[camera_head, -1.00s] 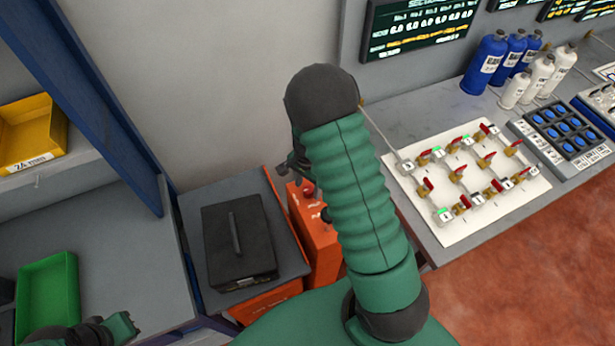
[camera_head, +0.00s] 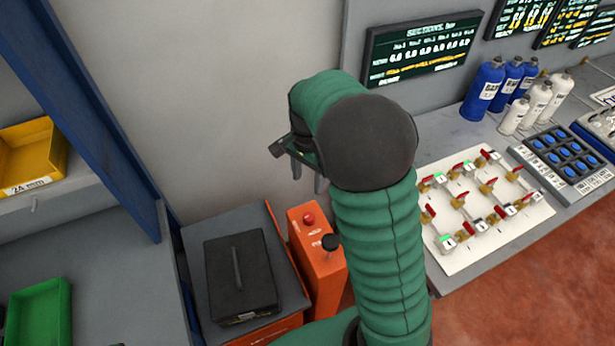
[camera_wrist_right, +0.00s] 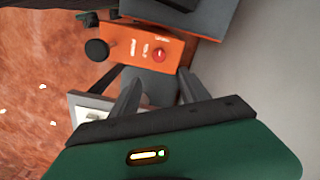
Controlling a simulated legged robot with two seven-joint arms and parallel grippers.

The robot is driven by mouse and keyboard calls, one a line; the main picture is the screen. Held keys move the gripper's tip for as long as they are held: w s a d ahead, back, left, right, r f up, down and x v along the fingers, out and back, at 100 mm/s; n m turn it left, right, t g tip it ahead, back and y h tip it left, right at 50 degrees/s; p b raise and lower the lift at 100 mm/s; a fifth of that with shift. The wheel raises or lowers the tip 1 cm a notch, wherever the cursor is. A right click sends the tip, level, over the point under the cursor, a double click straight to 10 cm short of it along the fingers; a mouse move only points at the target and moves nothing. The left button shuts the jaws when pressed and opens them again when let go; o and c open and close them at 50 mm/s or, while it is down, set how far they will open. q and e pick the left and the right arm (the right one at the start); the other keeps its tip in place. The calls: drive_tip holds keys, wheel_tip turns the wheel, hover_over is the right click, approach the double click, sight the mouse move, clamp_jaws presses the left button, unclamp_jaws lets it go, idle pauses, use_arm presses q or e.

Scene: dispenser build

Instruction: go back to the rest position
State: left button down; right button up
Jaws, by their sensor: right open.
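My right gripper (camera_head: 307,176) hangs in the air above and behind the orange control box, close to the back wall. Its arm, in green sleeving, rises through the middle of the head view. In the right wrist view the two dark fingers of the right gripper (camera_wrist_right: 158,88) stand apart with nothing between them. The orange box (camera_head: 318,275) has a red button and a black knob on top; it also shows beyond the fingers in the right wrist view (camera_wrist_right: 137,42). My left gripper is out of the head view.
A black lidded case (camera_head: 240,280) sits left of the orange box. A white valve board (camera_head: 480,245) with red-handled valves lies on the right bench, with blue bottles (camera_head: 484,92) and white bottles behind. A green bin (camera_head: 40,315) and yellow bin (camera_head: 35,155) are on the left.

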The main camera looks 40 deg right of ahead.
drive_tip(key=s+a+f+n+t+b, duration=0.1)
drive_tip(key=s+a+f+n, duration=0.3)
drive_tip(key=a+n, duration=0.4)
drive_tip(key=s+a+f+n+t+b, duration=0.1)
drive_tip(key=s+a+f+n+b, duration=0.2)
drive_tip(key=a+n, duration=0.5)
drive_tip(key=shift+s+f+t, duration=0.4)
drive_tip(key=shift+s+f, duration=0.15)
drive_tip(key=shift+f, duration=0.4)
drive_tip(key=shift+s+a, duration=0.1)
drive_tip(key=shift+a, duration=0.1)
idle(0.3)
